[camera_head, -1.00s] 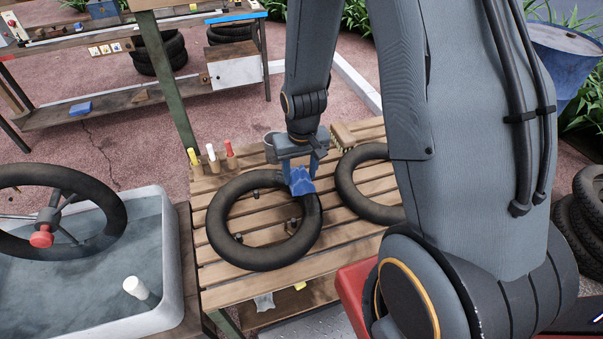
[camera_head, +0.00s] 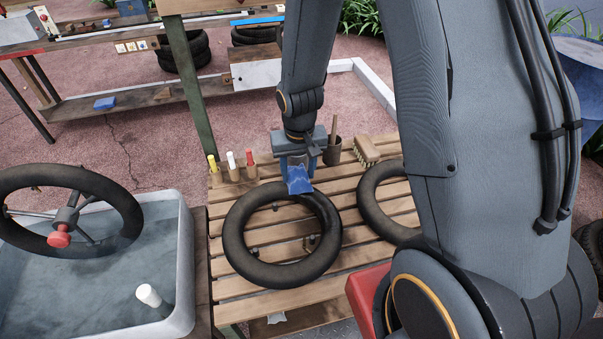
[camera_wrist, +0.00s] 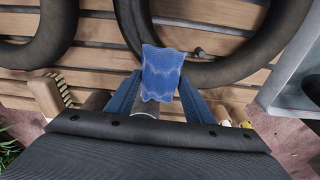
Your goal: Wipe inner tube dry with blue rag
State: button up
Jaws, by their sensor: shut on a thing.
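A black inner tube (camera_head: 240,255) lies flat on the slatted wooden bench top, left of centre in the head view. My gripper (camera_head: 297,172) is shut on the blue rag (camera_head: 299,184) at the tube's far rim. In the wrist view the blue rag (camera_wrist: 160,70) hangs between the fingers of my gripper (camera_wrist: 160,92) and overlaps the edge of the inner tube (camera_wrist: 215,68). I cannot tell whether the rag presses on the rubber or is just above it.
A second tube (camera_head: 375,215) lies to the right, partly behind my arm.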

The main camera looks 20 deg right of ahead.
jog(key=shift+s+r+p, duration=0.2)
jog(key=shift+r+p, duration=0.1)
jog(key=shift+r, duration=0.6)
jog(key=shift+w+a+r+p, duration=0.1)
jog(key=shift+a+r+p, duration=0.1)
jog(key=shift+r+p, duration=0.5)
jog(key=shift+d+r+p, duration=0.1)
jog(key=shift+r+p, duration=1.25)
jog(key=shift+r, duration=0.5)
